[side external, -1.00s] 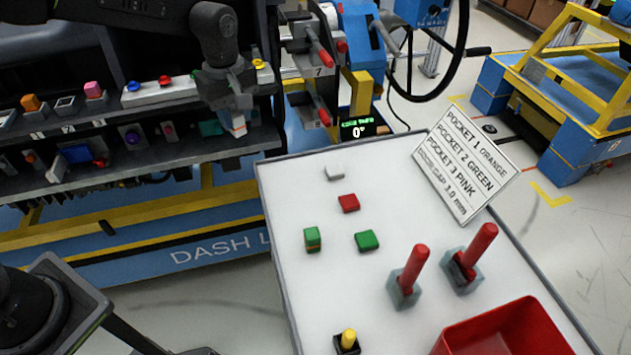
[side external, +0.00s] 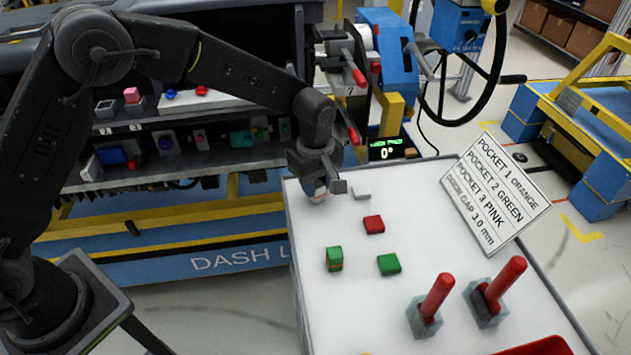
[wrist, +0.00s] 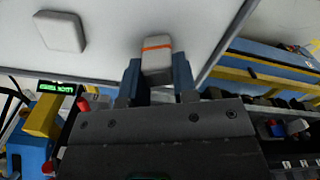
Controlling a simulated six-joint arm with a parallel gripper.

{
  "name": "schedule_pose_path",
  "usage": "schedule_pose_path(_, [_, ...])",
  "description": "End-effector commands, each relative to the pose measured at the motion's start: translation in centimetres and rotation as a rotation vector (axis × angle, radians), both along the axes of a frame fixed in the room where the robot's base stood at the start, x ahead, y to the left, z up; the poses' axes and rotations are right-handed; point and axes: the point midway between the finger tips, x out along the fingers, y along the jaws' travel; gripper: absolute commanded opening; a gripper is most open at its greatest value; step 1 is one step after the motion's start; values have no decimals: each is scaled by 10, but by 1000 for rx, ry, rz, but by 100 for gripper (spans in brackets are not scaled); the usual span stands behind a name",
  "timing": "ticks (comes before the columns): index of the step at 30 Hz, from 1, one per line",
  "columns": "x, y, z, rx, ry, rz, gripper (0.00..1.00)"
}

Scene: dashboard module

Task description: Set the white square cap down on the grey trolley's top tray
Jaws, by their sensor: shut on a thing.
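The white square cap (side external: 318,194) is held in my gripper (side external: 322,186), which is shut on it. In the wrist view, the cap (wrist: 157,57) shows an orange stripe and sits between the two fingers. It is over the far left corner of the grey trolley's white top tray (side external: 365,310), low and close to the surface. I cannot tell whether it touches. A second white square piece (side external: 361,191) lies flat on the tray just right of my gripper; it also shows in the wrist view (wrist: 62,30).
Two red levers (side external: 437,297) and a red bin (side external: 540,347) stand further right. The dashboard shelves (side external: 190,145) are behind left.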

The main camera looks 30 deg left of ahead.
Motion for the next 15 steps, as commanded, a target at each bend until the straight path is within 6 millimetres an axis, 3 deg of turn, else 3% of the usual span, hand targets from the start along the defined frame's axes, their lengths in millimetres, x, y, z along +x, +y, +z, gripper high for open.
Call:
schedule_pose_path(11, [1, 0, -4, -1, -2, 0, 5])
schedule_pose_path(12, [1, 0, -4, -1, -3, 0, 30])
schedule_pose_path(15, [1, 0, -4, -1, -3, 0, 40])
